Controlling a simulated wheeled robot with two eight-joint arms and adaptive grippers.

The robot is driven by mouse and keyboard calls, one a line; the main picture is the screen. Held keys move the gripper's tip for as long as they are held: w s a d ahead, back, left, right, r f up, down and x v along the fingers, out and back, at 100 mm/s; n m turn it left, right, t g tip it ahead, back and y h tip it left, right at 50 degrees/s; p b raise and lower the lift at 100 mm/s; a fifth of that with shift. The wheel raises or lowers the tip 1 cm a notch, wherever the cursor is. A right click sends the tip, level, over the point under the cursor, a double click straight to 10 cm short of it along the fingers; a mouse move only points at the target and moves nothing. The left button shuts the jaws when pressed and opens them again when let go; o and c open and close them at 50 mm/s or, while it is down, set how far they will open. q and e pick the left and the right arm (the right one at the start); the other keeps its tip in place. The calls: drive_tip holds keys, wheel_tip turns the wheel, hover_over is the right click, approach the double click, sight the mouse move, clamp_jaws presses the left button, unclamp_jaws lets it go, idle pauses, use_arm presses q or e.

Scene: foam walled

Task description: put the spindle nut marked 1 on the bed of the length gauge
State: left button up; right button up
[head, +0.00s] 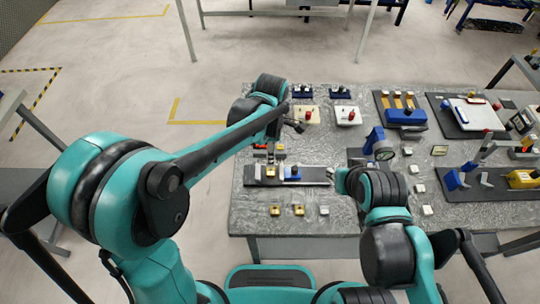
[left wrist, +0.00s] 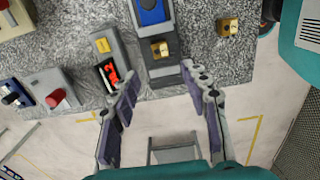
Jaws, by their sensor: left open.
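The length gauge (head: 318,176) lies near the table's front left, with a dark bed and a blue block (head: 292,173). The gauge also shows in the left wrist view (left wrist: 168,80), with its blue block (left wrist: 152,12). A brass-coloured nut (left wrist: 160,50) sits on the bed beside the blue block; I cannot read its mark surely. Another brass nut (left wrist: 227,27), seemingly marked 2, lies off the gauge. My left gripper (left wrist: 165,90) is open and empty, its fingers apart near the gauge's end. My right gripper (head: 338,178) is by the gauge's right end; its fingers are unclear.
Brass nuts (head: 275,211) (head: 299,210) and a silvery one (head: 324,210) lie along the front edge. A display with red digits (left wrist: 108,76) stands beside the gauge. Boxes with red knobs (head: 347,115) stand behind.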

use_arm(q)
drive_tip(key=s+a+r+m+t, duration=0.3)
drive_tip(key=s+a+m, duration=0.3)
drive_tip(key=a+m, duration=0.3)
drive_tip(key=s+a+r+m+t, duration=0.4)
drive_tip(key=s+a+r+m, duration=0.1)
drive_tip(key=a+m, duration=0.3)
drive_tip(key=shift+s+a+m, duration=0.4)
drive_tip(key=shift+s+m, duration=0.1)
drive_tip(key=shift+s, duration=0.05)
